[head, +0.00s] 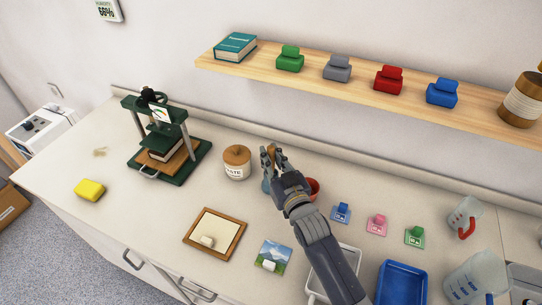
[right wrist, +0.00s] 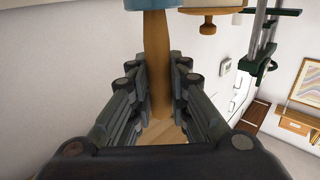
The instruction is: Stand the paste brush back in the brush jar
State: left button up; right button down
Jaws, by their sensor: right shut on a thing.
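My right gripper (head: 270,153) is shut on the wooden handle of the paste brush (right wrist: 157,60), which runs between its fingers in the right wrist view. In the head view only a bit of the brush shows at the fingers. A blue thing that looks like the brush jar (head: 266,186) stands on the counter, mostly hidden by the gripper. A blue surface also shows at the handle's far end in the right wrist view (right wrist: 150,4). I cannot tell whether the bristles are inside the jar. My left gripper is not in view.
A paste jar (head: 237,163) with a wooden lid stands close left of the gripper. A red bowl (head: 314,188) is close right, partly behind my arm. A green press (head: 168,142) stands farther left. A wooden shelf (head: 310,80) runs above the counter.

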jog(key=c, duration=1.4)
grip_release()
jog(key=shift+c, duration=0.2)
jog(key=v, duration=1.2)
jog(key=shift+s, duration=0.1)
